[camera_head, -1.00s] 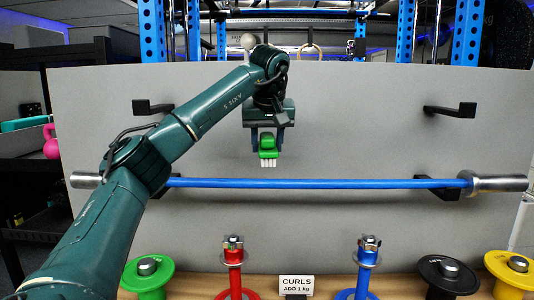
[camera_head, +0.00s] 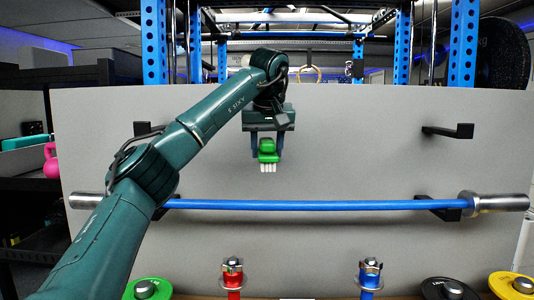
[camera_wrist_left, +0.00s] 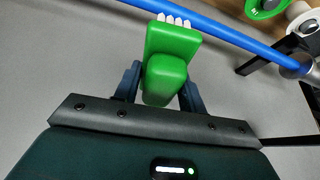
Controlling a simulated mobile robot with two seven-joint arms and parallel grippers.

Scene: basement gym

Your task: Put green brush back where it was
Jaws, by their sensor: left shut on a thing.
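The green brush (camera_head: 267,147) has a green body and white bristles that point down in the head view. My left gripper (camera_head: 267,146) is shut on it and holds it in front of the grey panel, above the blue bar (camera_head: 320,205). The brush also shows in the left wrist view (camera_wrist_left: 168,62), between the two fingers of the left gripper (camera_wrist_left: 160,82), with its bristles toward the blue bar (camera_wrist_left: 232,32). In the head view the bristles are apart from the bar. My right gripper is not in view.
The grey panel (camera_head: 350,125) carries the bar on lower black hooks. An upper left hook (camera_head: 146,130) and an upper right hook (camera_head: 448,131) are empty. Red (camera_head: 232,275) and blue (camera_head: 370,275) posts and several weight plates stand below. A pink kettlebell (camera_head: 51,160) is at left.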

